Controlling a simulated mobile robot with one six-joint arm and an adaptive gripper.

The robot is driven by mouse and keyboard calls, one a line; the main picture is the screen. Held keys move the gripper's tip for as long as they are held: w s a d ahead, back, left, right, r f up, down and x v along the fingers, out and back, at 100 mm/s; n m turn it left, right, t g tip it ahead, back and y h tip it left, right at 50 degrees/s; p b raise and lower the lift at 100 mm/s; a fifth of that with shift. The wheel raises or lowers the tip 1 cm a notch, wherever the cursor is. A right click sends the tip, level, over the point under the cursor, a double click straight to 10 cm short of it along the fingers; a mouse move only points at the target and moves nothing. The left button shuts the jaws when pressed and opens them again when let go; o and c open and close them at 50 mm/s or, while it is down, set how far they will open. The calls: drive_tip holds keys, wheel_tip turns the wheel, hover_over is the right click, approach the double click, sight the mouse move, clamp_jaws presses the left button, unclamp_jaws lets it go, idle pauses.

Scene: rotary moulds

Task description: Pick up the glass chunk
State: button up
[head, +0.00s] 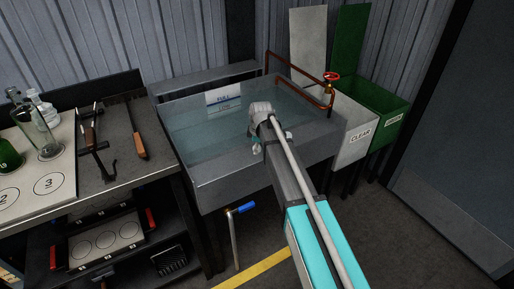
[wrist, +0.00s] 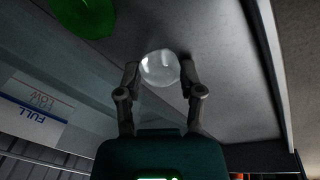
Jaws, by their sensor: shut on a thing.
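A clear, rounded glass chunk (wrist: 159,68) sits between the two fingertips of my gripper (wrist: 160,80) in the wrist view, with a finger against each side. In the head view my gripper (head: 257,143) is over the front right part of the water tank (head: 222,187), near its front wall. The chunk is mostly hidden there by my arm. A green rounded piece (wrist: 85,14) shows at the top left of the wrist view, apart from my fingers.
A clear bin (head: 354,140) and a green bin (head: 388,120) stand right of the tank. A red-handled valve (head: 331,77) and copper pipe are at its back right. A bench (head: 120,165) with tools and glassware is at left. A FULL/LOW label (head: 224,99) marks the tank.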

drive_tip(key=shift+r, duration=0.15)
clamp_jaws()
wheel_tip(320, 180, up, 2)
drive_tip(key=shift+p, duration=1.1)
drive_tip(key=s+d+r+p, duration=0.4)
drive_tip(key=s+r+p, duration=0.6)
drive_tip(key=s, duration=0.3)
drive_tip(key=shift+s+r+p, duration=0.25)
drive_tip(key=shift+r+p, duration=0.1)
drive_tip(key=shift+w, duration=0.1)
